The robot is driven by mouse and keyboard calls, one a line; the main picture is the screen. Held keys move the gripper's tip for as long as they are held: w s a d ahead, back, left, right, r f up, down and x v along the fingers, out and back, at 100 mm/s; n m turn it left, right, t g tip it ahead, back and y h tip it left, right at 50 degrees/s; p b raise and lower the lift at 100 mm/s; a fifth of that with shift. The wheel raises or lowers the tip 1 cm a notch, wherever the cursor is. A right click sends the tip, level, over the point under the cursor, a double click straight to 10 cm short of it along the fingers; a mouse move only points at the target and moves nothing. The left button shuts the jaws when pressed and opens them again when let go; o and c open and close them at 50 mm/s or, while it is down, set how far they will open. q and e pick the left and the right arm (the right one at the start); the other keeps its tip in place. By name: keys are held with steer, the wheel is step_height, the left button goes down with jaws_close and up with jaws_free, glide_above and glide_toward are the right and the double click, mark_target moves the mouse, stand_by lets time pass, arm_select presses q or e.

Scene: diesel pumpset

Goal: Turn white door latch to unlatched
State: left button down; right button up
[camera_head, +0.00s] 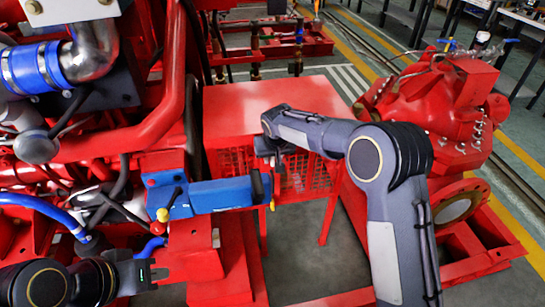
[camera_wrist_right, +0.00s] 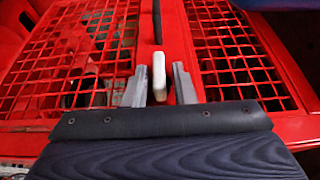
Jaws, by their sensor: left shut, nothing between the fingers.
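The white door latch (camera_wrist_right: 159,76) stands upright on the red mesh doors (camera_wrist_right: 98,50) in the right wrist view. My right gripper (camera_wrist_right: 159,84) is open. Its two grey fingers are on either side of the latch, with a narrow gap visible on each side. In the head view my right gripper (camera_head: 268,155) is at the mesh side of the red guard box (camera_head: 240,108), and the latch is hidden there. My left gripper (camera_head: 158,274) is shut and empty at the lower left, apart from the latch.
A blue box-shaped part (camera_head: 218,194) with a yellow end lies just left of my right gripper. The red engine (camera_head: 130,140) with blue hoses fills the left. A red pump (camera_head: 440,100) stands to the right. A black vertical strip (camera_wrist_right: 157,22) is beyond the latch.

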jaws_close()
steer(key=shift+s+a+h, duration=0.1)
steer(key=shift+a+h, duration=0.2)
steer(key=shift+h, duration=0.4)
steer(key=shift+n+t+h, duration=0.5)
steer(key=shift+h, duration=0.7)
steer(key=shift+o, duration=1.3)
jaws_free()
